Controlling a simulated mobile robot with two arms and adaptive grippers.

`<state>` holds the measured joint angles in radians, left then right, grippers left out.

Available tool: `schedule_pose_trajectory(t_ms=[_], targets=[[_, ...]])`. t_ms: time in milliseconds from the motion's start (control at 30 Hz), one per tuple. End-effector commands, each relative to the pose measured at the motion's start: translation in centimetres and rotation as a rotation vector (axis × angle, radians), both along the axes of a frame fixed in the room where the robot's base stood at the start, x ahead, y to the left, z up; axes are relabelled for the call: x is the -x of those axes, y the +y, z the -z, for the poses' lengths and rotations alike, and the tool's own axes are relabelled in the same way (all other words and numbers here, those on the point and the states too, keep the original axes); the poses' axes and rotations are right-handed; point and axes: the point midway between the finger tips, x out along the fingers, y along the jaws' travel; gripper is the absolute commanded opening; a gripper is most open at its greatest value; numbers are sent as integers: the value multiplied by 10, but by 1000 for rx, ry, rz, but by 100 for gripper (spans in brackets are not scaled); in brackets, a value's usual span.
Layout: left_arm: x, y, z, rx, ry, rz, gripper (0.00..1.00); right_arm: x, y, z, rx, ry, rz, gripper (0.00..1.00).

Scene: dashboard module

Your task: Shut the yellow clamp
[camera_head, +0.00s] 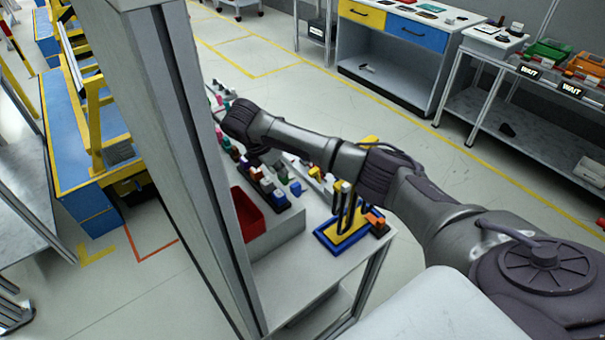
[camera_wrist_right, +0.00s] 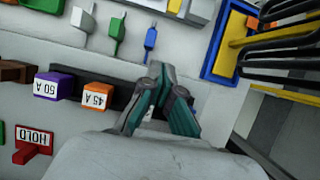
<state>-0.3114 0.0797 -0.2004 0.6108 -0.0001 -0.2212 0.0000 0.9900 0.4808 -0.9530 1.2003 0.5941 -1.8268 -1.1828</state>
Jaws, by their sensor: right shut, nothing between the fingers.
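My right gripper shows in the right wrist view (camera_wrist_right: 160,78), with its teal fingers together and nothing between them. It is over the light grey work surface, below a small blue piece and apart from the coloured blocks. In the head view my right arm hides most of the area around it. A blue-edged yellow base (camera_head: 345,238) with black looped bars stands on the bench's near right corner. It also shows at the upper right of the wrist view (camera_wrist_right: 228,45), apart from the gripper. I cannot tell which yellow part is the clamp. My left gripper is not in view.
A purple block (camera_wrist_right: 53,86) and an orange block (camera_wrist_right: 97,96) sit left of the gripper, with a red HOLD piece (camera_wrist_right: 33,145) lower left. A blue plug (camera_wrist_right: 150,40) lies above it. A red bin (camera_head: 248,214) stands on the bench beside a grey post (camera_head: 185,150).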

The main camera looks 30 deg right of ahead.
Motion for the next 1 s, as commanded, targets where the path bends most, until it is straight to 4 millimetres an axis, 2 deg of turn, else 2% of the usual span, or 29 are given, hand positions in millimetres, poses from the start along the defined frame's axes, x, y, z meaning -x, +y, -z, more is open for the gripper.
schedule_pose_trajectory(t_ms=[233, 400, 467, 633, 1000], targets=[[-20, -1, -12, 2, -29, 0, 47, 0, -22, 46, 1, 4, 2, 0], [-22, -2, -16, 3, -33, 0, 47, -1, -36, 78, 2, 3, 3, 0], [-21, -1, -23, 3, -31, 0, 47, -3, -49, 70, 3, -1, 3, 0], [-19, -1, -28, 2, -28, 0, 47, -4, -67, 68, 3, 2, 1, 0], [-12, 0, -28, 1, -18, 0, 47, -5, -74, 69, 1, 0, 0, 0]])
